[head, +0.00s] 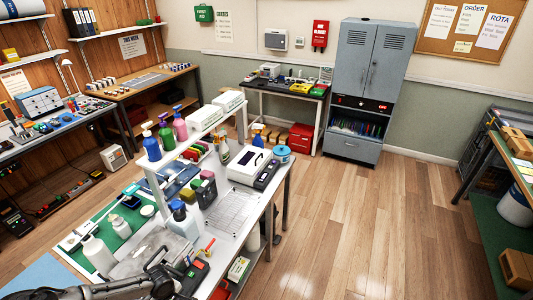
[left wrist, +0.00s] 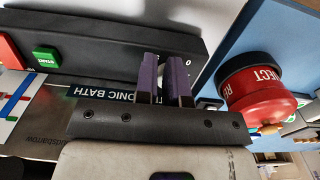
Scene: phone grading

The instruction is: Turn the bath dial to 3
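In the left wrist view the black control panel (left wrist: 105,45) of the bath lies across the top, with part of a "SONIC BATH" label (left wrist: 118,96). My left gripper (left wrist: 164,62) is at this panel, its two purple fingers side by side with a narrow gap. A pale bit shows between the fingertips. The dial is mostly hidden there, so its setting and any grip on it cannot be made out. A "0" mark shows just right of the fingers. In the head view my left arm reaches in at bottom left to the bench's near end. My right gripper is not in view.
A green START button (left wrist: 46,58) and a red button (left wrist: 8,52) sit left of the fingers. A red REJECT pot (left wrist: 262,100) stands close on the right. In the head view, bottles (head: 180,220) and a white box (head: 249,164) crowd the bench.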

